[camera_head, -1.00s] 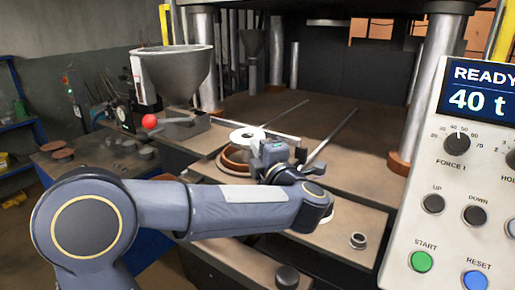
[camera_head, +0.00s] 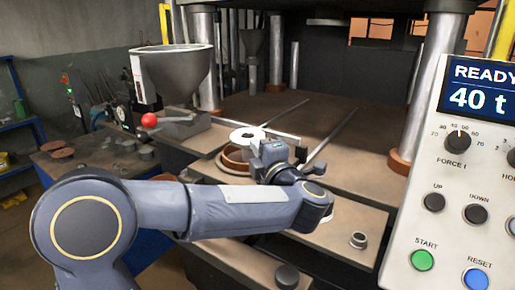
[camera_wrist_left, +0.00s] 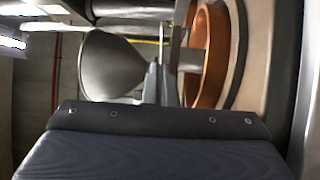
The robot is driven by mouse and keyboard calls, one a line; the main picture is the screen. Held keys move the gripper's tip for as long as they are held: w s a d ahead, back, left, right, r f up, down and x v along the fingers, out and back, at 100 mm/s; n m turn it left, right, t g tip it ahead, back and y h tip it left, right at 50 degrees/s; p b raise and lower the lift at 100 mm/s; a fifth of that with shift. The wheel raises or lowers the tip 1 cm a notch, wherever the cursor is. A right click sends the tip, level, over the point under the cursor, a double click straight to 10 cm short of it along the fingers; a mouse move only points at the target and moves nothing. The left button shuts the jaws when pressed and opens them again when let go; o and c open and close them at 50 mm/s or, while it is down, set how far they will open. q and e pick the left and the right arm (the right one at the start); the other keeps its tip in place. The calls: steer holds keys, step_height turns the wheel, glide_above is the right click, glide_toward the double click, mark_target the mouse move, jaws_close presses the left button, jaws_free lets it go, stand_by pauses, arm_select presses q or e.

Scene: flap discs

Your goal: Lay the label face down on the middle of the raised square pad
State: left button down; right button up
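A white round disc with a dark centre, which looks like the label (camera_head: 243,141), shows in the head view just left of my left gripper (camera_head: 279,152). Below it is an orange-brown ring (camera_head: 234,160) on the press table, which also shows in the left wrist view (camera_wrist_left: 213,55). My left gripper is low over the table, right of the ring. Its fingers are narrow and close together in the wrist view, and I cannot tell whether they grip anything. No raised square pad can be clearly made out. My right gripper is out of view.
A grey hopper (camera_head: 172,75) with a red-knobbed lever stands at the left. The control panel (camera_head: 470,180) fills the right side. Press columns (camera_head: 408,120) rise from the table. The table behind the gripper is largely clear.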

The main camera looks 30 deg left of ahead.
arm_select(q)
steer(key=shift+f, duration=0.2)
stand_by(0.5)
steer(key=c, duration=2.1)
jaws_free()
steer(key=shift+c, duration=0.2)
steer(key=shift+o, duration=1.1)
steer(key=shift+f, duration=0.1)
steer(key=shift+d+f, duration=0.15)
steer(key=shift+d, duration=0.05)
steer(key=shift+s+d+b, duration=0.1)
steer(key=shift+b, duration=0.2)
steer(key=shift+b+v, duration=0.35)
steer(key=shift+v, duration=0.55)
steer(key=shift+s+d, duration=0.4)
steer(key=shift+d, duration=0.05)
